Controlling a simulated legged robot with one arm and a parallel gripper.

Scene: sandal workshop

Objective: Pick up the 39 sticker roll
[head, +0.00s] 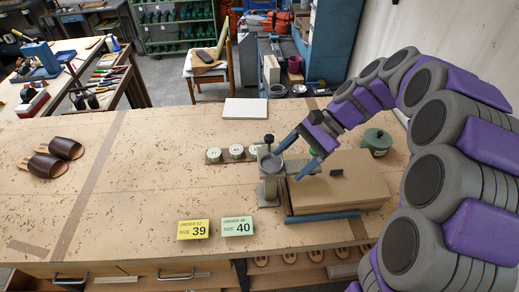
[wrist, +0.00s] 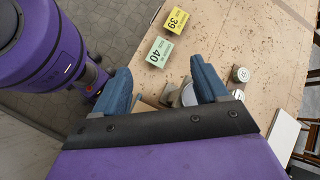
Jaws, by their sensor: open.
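Several small white-topped sticker rolls stand in a row on a holder strip (head: 226,160) at the middle of the bench: a left roll (head: 214,154), a middle roll (head: 236,151) and a right one partly behind a metal post. Their numbers are too small to read surely, so I cannot tell which is 39. Two rolls also show in the wrist view, an upper one (wrist: 241,75) and a lower one (wrist: 238,95). My gripper (head: 292,160) is open and empty, to the right of the rolls, above the metal stand; its blue fingers (wrist: 163,85) spread in the wrist view.
A metal stand (head: 271,180) and a brown box (head: 342,184) are below my gripper. A green pot (head: 377,140) is behind the box. A yellow size 39 card (head: 193,229) and green size 40 card (head: 237,226) lie in front. Brown sandals (head: 52,157) lie left; the bench between is clear.

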